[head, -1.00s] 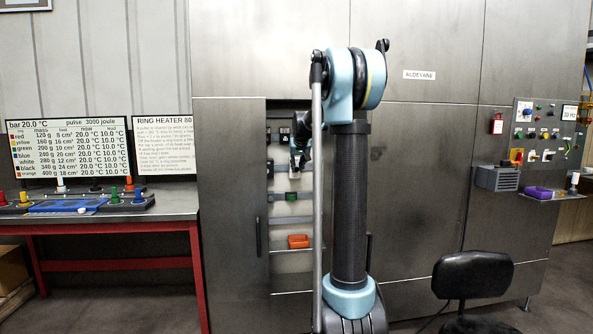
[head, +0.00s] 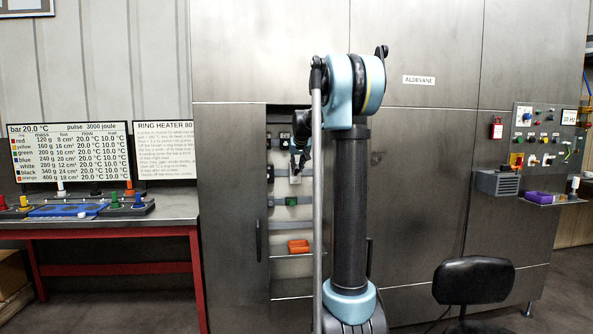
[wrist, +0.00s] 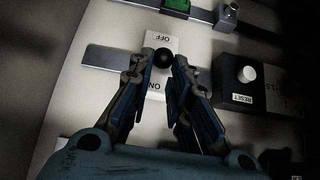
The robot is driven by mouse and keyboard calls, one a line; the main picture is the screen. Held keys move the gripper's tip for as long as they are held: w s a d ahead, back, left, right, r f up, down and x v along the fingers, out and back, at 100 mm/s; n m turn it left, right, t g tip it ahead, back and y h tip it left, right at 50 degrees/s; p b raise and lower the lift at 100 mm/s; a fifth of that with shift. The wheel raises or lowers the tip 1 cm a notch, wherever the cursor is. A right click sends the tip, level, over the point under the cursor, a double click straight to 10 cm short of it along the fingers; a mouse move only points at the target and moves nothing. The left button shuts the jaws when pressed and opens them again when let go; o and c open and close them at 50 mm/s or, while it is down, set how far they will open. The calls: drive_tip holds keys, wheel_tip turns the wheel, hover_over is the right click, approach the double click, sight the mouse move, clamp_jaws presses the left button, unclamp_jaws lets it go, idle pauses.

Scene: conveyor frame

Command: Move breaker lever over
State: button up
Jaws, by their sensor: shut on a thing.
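The breaker lever ends in a round black knob (wrist: 163,57), seen in the wrist view. It stands over a white plate (wrist: 157,93) that reads OFF at the top and ON lower down, both upside down in this view. The knob is at the OFF end. My gripper (wrist: 161,62) is shut on the knob, with one finger on each side. The fingers cover parts of the plate's edges. In the head view my gripper (head: 297,168) is small, inside the open cabinet bay, and the lever cannot be made out.
A black box with a white button and a RESET label (wrist: 246,75) sits close to the right finger. A green part (wrist: 176,6) is on a rail above. In the head view an orange bin (head: 299,246) sits lower in the bay, and a chair (head: 474,280) stands at right.

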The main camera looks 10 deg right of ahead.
drive_tip(key=shift+r, duration=0.1)
drive_tip(key=shift+w+r, duration=0.25)
drive_tip(key=shift+r, duration=0.05)
drive_tip(key=o, duration=0.9)
drive_tip(key=shift+c, duration=0.2)
drive_tip(key=v, duration=1.2)
drive_tip(key=s+f+g, duration=0.2)
drive_tip(key=s+f, duration=1)
drive_tip(key=s, duration=0.4)
drive_tip(key=s+f+g, duration=0.2)
drive_tip(key=s+f, duration=1.1)
drive_tip(key=s, duration=0.4)
drive_tip(key=s+f+g, duration=0.1)
drive_tip(key=s+f, duration=1.1)
drive_tip(key=s, duration=0.4)
drive_tip(key=shift+s+f+g, duration=0.25)
drive_tip(key=shift+s+g, duration=0.1)
drive_tip(key=shift+g, duration=0.05)
drive_tip(key=shift+s+a+f, duration=0.1)
drive_tip(key=shift+s+a, duration=0.05)
drive_tip(key=shift+s, duration=0.05)
drive_tip(key=shift+c, duration=0.9)
